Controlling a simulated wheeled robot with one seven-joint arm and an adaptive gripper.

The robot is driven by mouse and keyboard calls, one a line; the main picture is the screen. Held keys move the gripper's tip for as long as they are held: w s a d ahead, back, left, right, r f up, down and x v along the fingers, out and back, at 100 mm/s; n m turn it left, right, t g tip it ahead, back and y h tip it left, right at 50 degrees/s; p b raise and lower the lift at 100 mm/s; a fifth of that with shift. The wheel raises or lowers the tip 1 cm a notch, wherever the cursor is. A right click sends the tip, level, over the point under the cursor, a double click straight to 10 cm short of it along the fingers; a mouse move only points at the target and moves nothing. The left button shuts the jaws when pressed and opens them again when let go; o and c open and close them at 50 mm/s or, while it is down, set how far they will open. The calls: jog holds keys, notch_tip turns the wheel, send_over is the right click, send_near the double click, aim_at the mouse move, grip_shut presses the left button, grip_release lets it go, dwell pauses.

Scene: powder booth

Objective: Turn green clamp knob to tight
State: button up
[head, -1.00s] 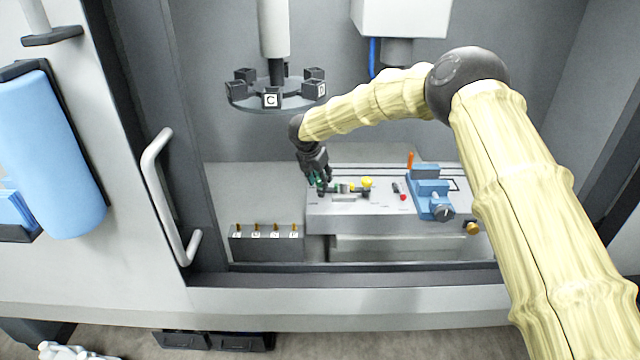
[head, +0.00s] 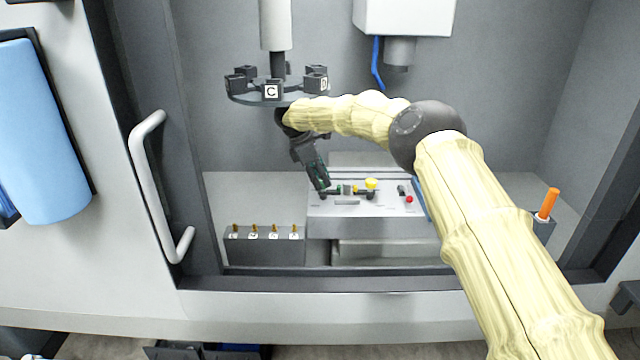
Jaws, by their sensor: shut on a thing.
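My gripper (head: 321,188) reaches down from the upper left to the left end of the small clamp fixture (head: 347,189) on the light grey block. Its fingers are shut on the green clamp knob, which they mostly cover; only small bits of green show around the fingertips. The knob's exact turn angle cannot be told. A yellow knob (head: 371,183) stands at the right end of the fixture, apart from my gripper.
A black carousel (head: 272,95) with lettered blocks hangs just above my wrist. A grey rack (head: 266,246) with several brass pegs stands front left. A red button (head: 409,199) is on the block. My arm covers the block's right part. An orange handle (head: 548,203) stands at right.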

jog(key=shift+w+f+m+g+b, duration=0.1)
jog(key=shift+m+g+b, duration=0.15)
jog(key=shift+m, duration=0.5)
jog(key=shift+s+f+m+g+b, duration=0.1)
jog(key=shift+m+g, duration=0.25)
jog(key=shift+m, duration=0.35)
jog(key=shift+w+f+m+g+b, duration=0.1)
jog(key=shift+m+g+b, duration=0.15)
jog(key=shift+m, duration=0.5)
jog(key=shift+d, duration=0.1)
jog(key=o, duration=1)
jog(key=shift+w+d+r, duration=0.1)
jog(key=shift+d, duration=0.05)
jog(key=shift+o, duration=0.2)
jog(key=shift+a+r, duration=0.1)
jog(key=shift+a, duration=0.1)
